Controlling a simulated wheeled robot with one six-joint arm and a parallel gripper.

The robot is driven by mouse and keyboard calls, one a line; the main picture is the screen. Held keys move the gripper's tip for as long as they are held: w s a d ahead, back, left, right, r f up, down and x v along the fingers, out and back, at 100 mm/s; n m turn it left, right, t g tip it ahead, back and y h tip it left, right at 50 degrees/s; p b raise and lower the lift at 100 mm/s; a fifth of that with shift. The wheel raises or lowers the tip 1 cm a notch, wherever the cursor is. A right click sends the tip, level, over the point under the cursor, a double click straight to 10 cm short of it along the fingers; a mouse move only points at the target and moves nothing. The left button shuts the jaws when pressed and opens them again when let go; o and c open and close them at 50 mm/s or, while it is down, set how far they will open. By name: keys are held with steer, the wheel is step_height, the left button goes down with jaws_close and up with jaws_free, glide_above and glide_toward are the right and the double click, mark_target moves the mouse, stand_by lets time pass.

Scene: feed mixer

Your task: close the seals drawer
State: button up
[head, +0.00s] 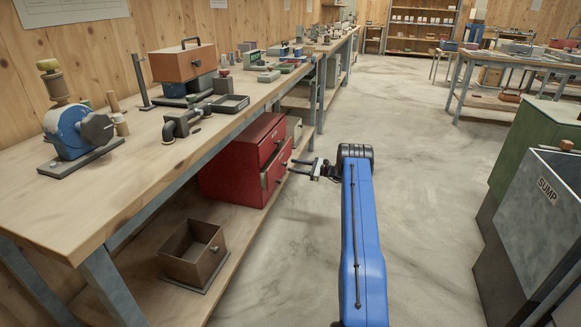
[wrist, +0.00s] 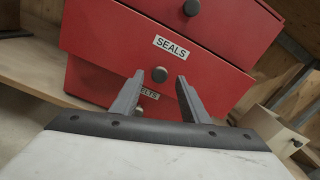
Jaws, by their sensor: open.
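The red cabinet (head: 235,170) stands on the shelf under the long workbench. Its seals drawer (wrist: 110,45), labelled SEALS, juts out a little past the front above it; in the head view its front (head: 277,172) faces right. The drawer's dark round knob (wrist: 160,74) shows in the wrist view between my fingertips. My gripper (head: 297,168) is open and empty in front of the drawer, and its two fingers (wrist: 160,78) point at the drawer front. I cannot tell whether the fingers touch it. A lower drawer labelled BELTS (wrist: 149,94) is partly hidden behind my fingers.
A brown open box (head: 192,255) sits on the low shelf in front of the cabinet. A pale cabinet (wrist: 270,130) stands beside the red one. The workbench (head: 120,190) overhangs them. The concrete floor (head: 420,200) is clear on the right, up to the sump tank (head: 535,225).

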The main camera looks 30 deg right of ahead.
mark_target(283, 164)
steer(key=shift+x, duration=1.4)
jaws_close()
steer(key=shift+x, duration=2)
jaws_free()
steer(key=shift+w, duration=0.1)
steer(key=v, duration=1.7)
steer(key=shift+d, duration=0.1)
